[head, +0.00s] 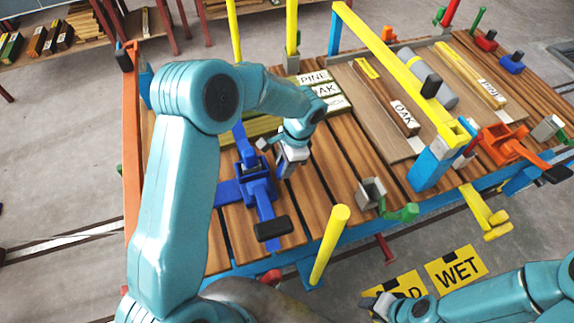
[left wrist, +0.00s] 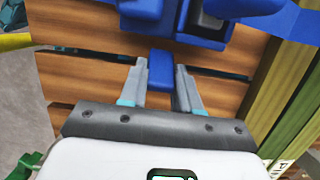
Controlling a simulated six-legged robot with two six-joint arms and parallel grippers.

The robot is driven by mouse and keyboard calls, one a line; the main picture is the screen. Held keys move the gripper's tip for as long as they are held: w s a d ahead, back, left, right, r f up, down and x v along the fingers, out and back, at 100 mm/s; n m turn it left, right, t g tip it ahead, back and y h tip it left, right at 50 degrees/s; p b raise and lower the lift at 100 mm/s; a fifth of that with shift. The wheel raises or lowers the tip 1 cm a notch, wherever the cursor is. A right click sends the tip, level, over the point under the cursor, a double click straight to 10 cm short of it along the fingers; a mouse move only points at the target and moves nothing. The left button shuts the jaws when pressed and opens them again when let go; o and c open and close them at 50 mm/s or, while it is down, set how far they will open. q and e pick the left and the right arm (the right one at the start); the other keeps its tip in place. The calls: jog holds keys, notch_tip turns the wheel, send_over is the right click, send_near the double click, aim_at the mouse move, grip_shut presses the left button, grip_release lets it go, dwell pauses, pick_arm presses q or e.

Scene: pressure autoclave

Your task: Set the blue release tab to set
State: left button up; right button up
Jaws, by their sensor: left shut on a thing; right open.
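The blue release tab (left wrist: 161,72) is a small blue bar sticking out from a blue clamp body (left wrist: 190,30) in the left wrist view. My left gripper (left wrist: 160,82) has one grey finger on each side of the tab and is shut on it. In the head view the blue clamp (head: 257,190) stands on the slatted deck, with a black-ended lever (head: 273,228) toward the front. My left gripper (head: 286,166) is low at its right side there, and it hides the tab. My right gripper (head: 378,304) is open and empty at the bottom, away from the clamp.
Stacked labelled boards (head: 322,90) lie behind my left wrist. A yellow post (head: 330,245) rises at the front edge of the deck (head: 320,190). A grey bracket with a green handle (head: 372,193) and an orange clamp (head: 503,143) stand to the right.

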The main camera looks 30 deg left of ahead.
pick_arm(q)
jog(key=shift+s+a+r+t+h+b, duration=0.1)
jog(key=shift+s+a+t+h+b, duration=0.15)
jog(key=shift+t+h+b, duration=0.3)
jog(key=shift+s+a+r+t+h+b, duration=0.1)
jog(key=shift+s+a+t+h+b, duration=0.15)
jog(key=shift+t+h+b, duration=0.25)
jog(key=shift+s+a+r+t+h+b, duration=0.1)
jog(key=shift+s+a+t+h+b, duration=0.25)
jog(key=shift+t+h, duration=0.5)
jog(key=o, duration=1.1)
jog(key=shift+s, duration=0.1)
jog(key=shift+c, duration=0.2)
jog(key=p+v, duration=0.2)
jog(key=v, duration=1.4)
jog(key=shift+s, duration=0.25)
jog(key=shift+d+r, duration=0.1)
